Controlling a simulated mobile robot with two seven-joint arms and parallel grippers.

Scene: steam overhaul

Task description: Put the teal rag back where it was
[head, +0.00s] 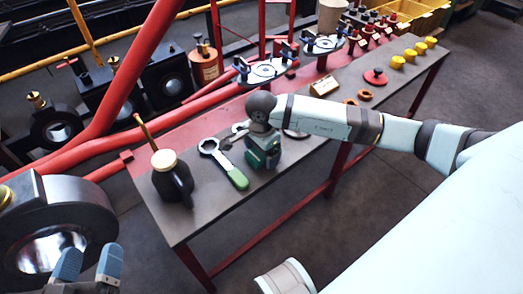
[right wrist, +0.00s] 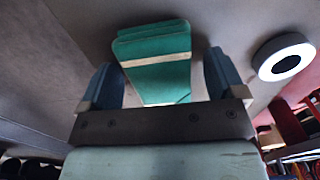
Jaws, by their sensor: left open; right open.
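The teal rag (right wrist: 158,60) is a folded pad with a cream stripe, lying on the dark bench top (head: 215,210). In the right wrist view it lies between the two blue fingers of my right gripper (right wrist: 160,85), with gaps on both sides. My right gripper is open. In the head view my right gripper (head: 262,158) points down at the middle of the bench, and the arm hides much of the rag. My left gripper (head: 88,265) is open and empty at the lower left, in front of a large black ring-shaped part (head: 90,210).
Red pipes run behind.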

